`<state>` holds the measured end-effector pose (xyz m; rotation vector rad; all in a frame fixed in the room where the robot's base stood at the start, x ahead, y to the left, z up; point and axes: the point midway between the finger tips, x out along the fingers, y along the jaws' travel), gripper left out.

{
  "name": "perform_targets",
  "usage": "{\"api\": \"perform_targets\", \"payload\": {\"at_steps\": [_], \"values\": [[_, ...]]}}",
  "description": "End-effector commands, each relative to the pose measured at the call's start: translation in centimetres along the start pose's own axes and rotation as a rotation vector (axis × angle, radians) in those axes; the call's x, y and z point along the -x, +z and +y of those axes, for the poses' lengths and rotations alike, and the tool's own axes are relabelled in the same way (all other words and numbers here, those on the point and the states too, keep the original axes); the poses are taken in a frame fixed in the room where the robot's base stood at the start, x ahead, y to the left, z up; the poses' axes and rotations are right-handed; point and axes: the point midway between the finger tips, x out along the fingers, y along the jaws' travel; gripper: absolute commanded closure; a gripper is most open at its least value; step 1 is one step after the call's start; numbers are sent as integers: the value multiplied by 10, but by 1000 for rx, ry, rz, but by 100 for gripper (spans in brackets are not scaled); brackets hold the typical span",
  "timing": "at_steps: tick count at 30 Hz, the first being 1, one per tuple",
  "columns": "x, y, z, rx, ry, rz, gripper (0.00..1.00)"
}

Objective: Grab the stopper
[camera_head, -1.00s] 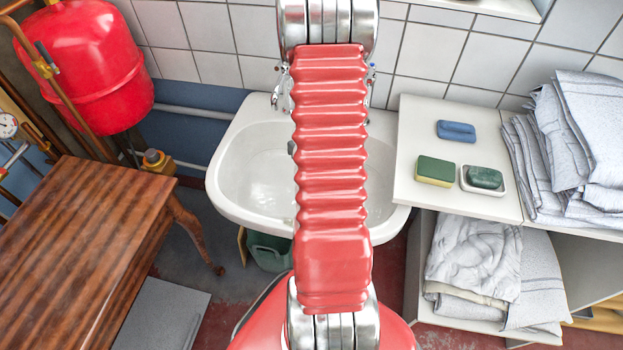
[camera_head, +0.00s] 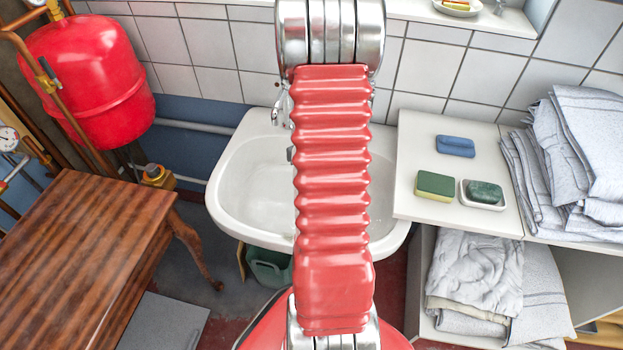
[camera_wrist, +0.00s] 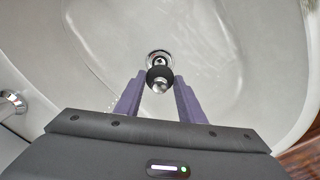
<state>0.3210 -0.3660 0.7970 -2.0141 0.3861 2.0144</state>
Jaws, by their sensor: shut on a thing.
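In the wrist view the stopper (camera_wrist: 160,80), a black round piece with a shiny metal knob, sits between the two purple fingers of my gripper (camera_wrist: 160,77). My gripper is shut on it. The chrome drain ring (camera_wrist: 157,54) of the sink shows just beyond the stopper. Whether the stopper touches the drain I cannot tell. In the head view the white sink (camera_head: 240,190) stands in the middle, and my red arm covers its centre. The stopper and my gripper are hidden there.
A chrome fitting (camera_wrist: 13,104) is at the left in the wrist view. Right of the sink, a white shelf unit (camera_head: 420,140) holds a blue soap (camera_head: 455,146), a sponge (camera_head: 435,186), a soap dish (camera_head: 482,194) and folded towels (camera_head: 590,150). A wooden table (camera_head: 90,240) stands left.

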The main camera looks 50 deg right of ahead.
Motion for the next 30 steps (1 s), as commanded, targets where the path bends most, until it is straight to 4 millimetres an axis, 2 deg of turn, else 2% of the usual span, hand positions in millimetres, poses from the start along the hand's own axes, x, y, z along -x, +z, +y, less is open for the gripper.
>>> {"api": "perform_targets", "payload": {"at_steps": [5,21,30], "values": [[4,0,0,0,1,1,87],[39,0,0,0,1,1,87],[40,0,0,0,0,0,87]]}}
